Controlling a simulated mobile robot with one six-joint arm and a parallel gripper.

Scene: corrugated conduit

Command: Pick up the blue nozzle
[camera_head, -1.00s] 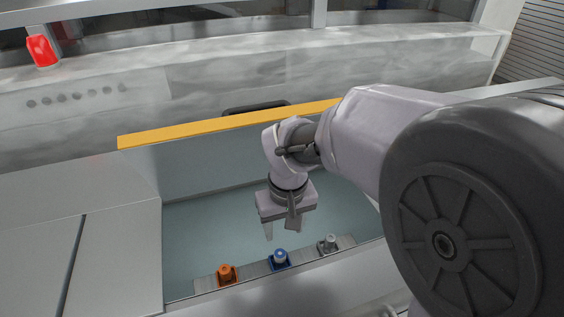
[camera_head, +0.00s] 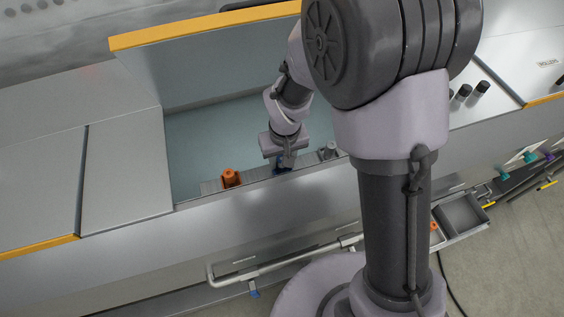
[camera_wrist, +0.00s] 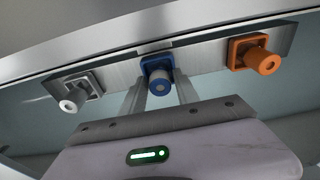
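In the head view only a bit of the blue nozzle (camera_head: 278,169) shows behind my gripper (camera_head: 284,163). In the wrist view my gripper (camera_wrist: 160,92) is open, with one finger on each side of the blue nozzle and a gap to it. Whether the fingertips reach past the nozzle's end is hard to tell.
The orange nozzle (camera_head: 231,178) and the grey nozzle (camera_head: 328,151) stand close on either side of my gripper. The rail runs along the near wall of a recessed bay with a bluish floor (camera_head: 215,135). A raised lid with a yellow edge (camera_head: 200,28) stands behind.

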